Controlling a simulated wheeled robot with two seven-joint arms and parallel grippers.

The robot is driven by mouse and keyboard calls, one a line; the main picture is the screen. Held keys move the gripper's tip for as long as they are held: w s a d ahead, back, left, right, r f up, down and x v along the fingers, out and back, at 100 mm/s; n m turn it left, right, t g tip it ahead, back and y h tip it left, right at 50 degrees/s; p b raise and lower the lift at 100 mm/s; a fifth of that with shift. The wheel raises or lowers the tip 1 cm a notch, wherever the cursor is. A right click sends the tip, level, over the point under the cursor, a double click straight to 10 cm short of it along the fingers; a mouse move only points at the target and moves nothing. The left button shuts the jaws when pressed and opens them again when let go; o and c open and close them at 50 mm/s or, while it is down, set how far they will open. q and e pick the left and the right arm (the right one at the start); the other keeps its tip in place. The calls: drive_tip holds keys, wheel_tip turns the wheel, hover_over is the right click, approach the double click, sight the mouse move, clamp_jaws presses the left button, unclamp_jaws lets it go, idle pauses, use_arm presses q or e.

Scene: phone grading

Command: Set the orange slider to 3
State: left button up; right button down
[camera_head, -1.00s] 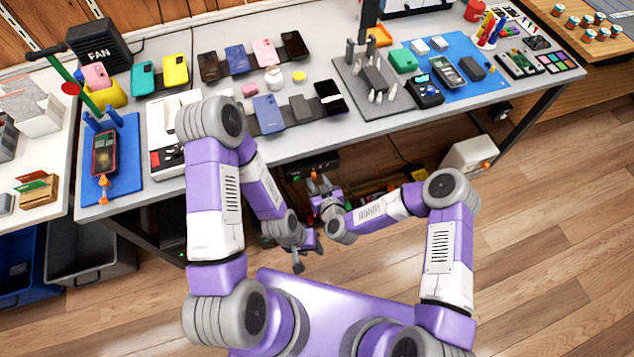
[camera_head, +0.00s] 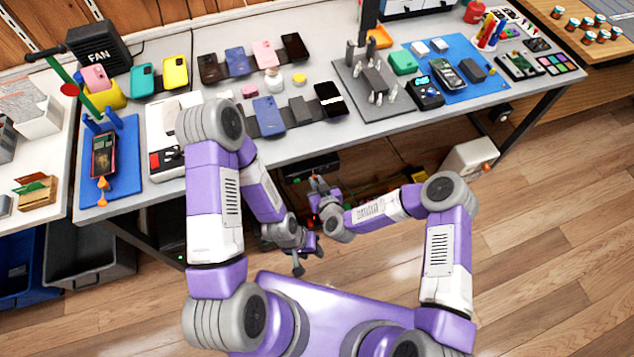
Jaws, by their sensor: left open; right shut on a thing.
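The orange slider (camera_head: 314,177) shows as a small orange spot at the front of a black box (camera_head: 309,166) under the table's front edge. Its scale and setting are too small to read. My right gripper (camera_head: 318,184) is at the slider, its fingers shut on it; they hide part of it. My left gripper (camera_head: 308,262) is open and empty, lower in the picture, below the table edge and apart from the box.
The grey table (camera_head: 330,150) above carries several phones, a blue mat (camera_head: 127,170) at left and a grey tool board (camera_head: 400,103). A white container (camera_head: 470,157) stands under the table at right. The wooden floor at right is clear.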

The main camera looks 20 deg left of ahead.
drive_tip(key=shift+w+d+b, duration=0.1)
drive_tip(key=shift+w+d, duration=0.4)
drive_tip(key=shift+d, duration=0.25)
drive_tip(key=shift+w+d+b, duration=0.15)
drive_tip(key=shift+w+d, duration=0.4)
drive_tip(key=shift+d, duration=0.25)
drive_tip(key=shift+w+d+b, duration=0.1)
drive_tip(key=shift+w+d, duration=0.4)
drive_tip(key=shift+d, duration=0.25)
drive_tip(key=c, duration=1.1)
unclamp_jaws()
drive_tip(key=shift+s, duration=0.1)
drive_tip(key=shift+s+d+r, duration=0.15)
drive_tip(key=shift+s, duration=0.1)
drive_tip(key=p, duration=0.2)
approach(329, 171)
drive_tip(key=shift+v, duration=0.95)
